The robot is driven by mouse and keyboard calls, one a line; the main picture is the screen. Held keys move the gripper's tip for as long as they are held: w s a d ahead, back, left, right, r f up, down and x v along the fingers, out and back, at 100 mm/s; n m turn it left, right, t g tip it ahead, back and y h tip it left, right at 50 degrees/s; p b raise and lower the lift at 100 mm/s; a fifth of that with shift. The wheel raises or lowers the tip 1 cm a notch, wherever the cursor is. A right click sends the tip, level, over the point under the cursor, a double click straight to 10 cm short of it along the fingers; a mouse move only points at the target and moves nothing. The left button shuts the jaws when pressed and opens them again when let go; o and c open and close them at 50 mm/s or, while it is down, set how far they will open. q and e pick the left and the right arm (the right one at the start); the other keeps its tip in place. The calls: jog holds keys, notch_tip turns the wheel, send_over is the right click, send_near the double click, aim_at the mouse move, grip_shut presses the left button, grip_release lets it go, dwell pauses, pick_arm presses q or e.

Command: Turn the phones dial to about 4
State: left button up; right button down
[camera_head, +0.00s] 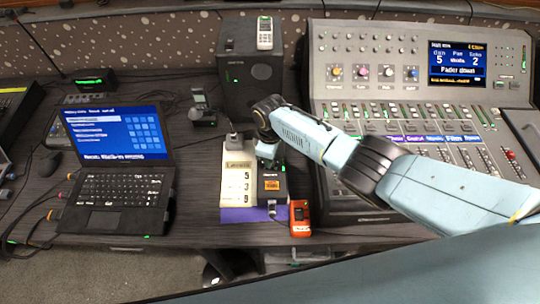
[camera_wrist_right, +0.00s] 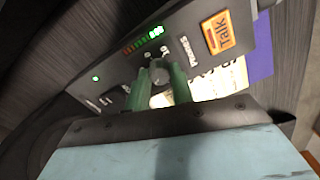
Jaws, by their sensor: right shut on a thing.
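The phones dial (camera_wrist_right: 157,73) is a small grey knob on the dark face of the intercom box, beside the word "Phones". The intercom box (camera_head: 273,194) stands on the desk in the head view and also shows in the right wrist view (camera_wrist_right: 192,22). My right gripper (camera_wrist_right: 160,76) has its two green fingers on either side of the dial and is shut on it. In the head view this gripper (camera_head: 267,152) points down over the box's top end, and the dial is hidden there. The dial's pointer and scale are too small to read. My left gripper is out of view.
An orange "Talk" button (camera_wrist_right: 219,33) and a lit level bar (camera_wrist_right: 143,39) are close to the dial. A card with numbers (camera_head: 236,178) and an orange handset (camera_head: 300,217) flank the box. A laptop (camera_head: 115,165) is left, a speaker (camera_head: 252,75) behind, a mixing console (camera_head: 345,130) right.

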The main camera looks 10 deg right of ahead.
jog(key=c, duration=1.2)
grip_release()
jog(key=shift+r, duration=0.1)
notch_tip(320, 180, up, 13)
jog(key=p, duration=0.3)
jog(key=shift+r, duration=0.15)
jog(key=shift+s, duration=0.1)
